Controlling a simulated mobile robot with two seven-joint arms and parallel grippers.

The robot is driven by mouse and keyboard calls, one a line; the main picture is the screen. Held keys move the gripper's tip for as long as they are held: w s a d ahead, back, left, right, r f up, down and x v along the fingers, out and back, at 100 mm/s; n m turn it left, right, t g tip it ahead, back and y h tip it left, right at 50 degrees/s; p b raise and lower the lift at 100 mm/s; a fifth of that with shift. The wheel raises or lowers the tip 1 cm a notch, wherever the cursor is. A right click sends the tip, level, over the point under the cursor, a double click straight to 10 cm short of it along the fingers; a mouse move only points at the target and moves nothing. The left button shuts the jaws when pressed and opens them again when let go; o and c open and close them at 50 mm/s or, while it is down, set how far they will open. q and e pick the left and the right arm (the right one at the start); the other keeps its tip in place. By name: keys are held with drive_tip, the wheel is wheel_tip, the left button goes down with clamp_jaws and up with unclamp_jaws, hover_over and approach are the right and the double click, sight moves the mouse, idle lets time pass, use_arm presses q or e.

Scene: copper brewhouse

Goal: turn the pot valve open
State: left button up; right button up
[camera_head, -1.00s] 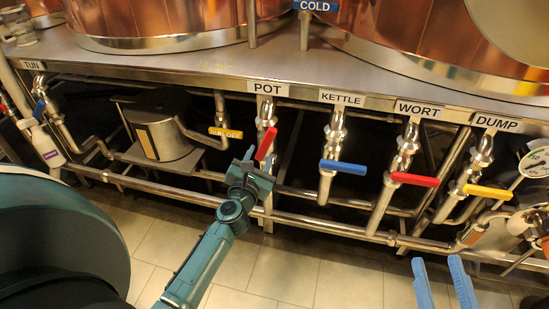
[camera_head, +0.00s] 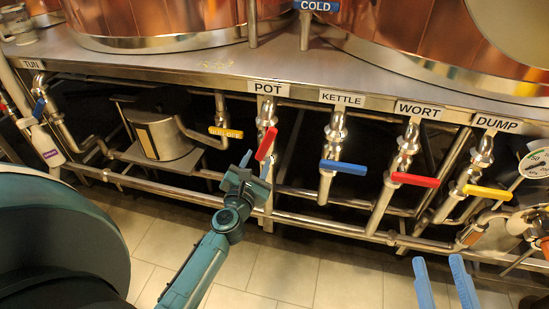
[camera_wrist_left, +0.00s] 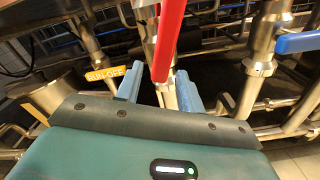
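The pot valve is the pipe valve under the POT label (camera_head: 268,88). Its red handle (camera_head: 266,144) slants down and to the left, close along the steel pipe. My left gripper (camera_head: 255,163) is at the handle's lower end. In the left wrist view, the red handle (camera_wrist_left: 168,42) comes down between the two blue fingers (camera_wrist_left: 158,88), which stand apart with a gap on each side. My left gripper is open there; contact is not visible. My right gripper (camera_head: 444,283) is open and empty at the lower right, its two blue fingers apart.
Right of the pot valve are the blue kettle handle (camera_head: 343,167), red wort handle (camera_head: 414,180) and yellow dump handle (camera_head: 487,192). A yellow run-off tag (camera_head: 226,133) is to its left. A horizontal steel rail (camera_head: 310,222) runs below. The tiled floor in front is clear.

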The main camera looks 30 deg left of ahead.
use_arm(q)
drive_tip(key=shift+d+f, duration=0.1)
drive_tip(key=shift+r+x, duration=0.25)
drive_tip(key=shift+x, duration=1)
drive_tip(key=shift+d, duration=0.1)
drive_tip(key=shift+f, duration=0.15)
clamp_jaws()
drive_tip(key=shift+s+n, duration=0.1)
drive_tip(key=shift+n, duration=0.3)
unclamp_jaws()
